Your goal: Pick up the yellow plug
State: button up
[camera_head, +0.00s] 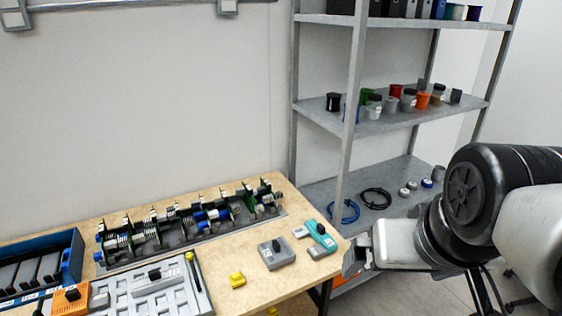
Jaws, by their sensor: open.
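The yellow plug (237,280) lies on the wooden tabletop near its front edge, between the grey tray and a grey block. It is small, and nothing covers it. My gripper (352,262) is at the right end of the table, beside the teal tool and well to the right of the plug. It is open and apart from the plug. The space between its fingers is hard to see at this angle.
A grey block (276,253) and a teal tool (321,237) lie between plug and gripper. A grey tray (152,291) is left of the plug, with an orange block (71,298) farther left. A long analyser assembly (180,246) stands behind. Metal shelves (400,122) rise at the back right.

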aim_at(237, 280)
jog(key=u, duration=0.8)
jog(key=i+j+z, duration=0.25)
jog(key=j, duration=0.2)
jog(key=i+j, duration=0.3)
jog(key=i, duration=0.25)
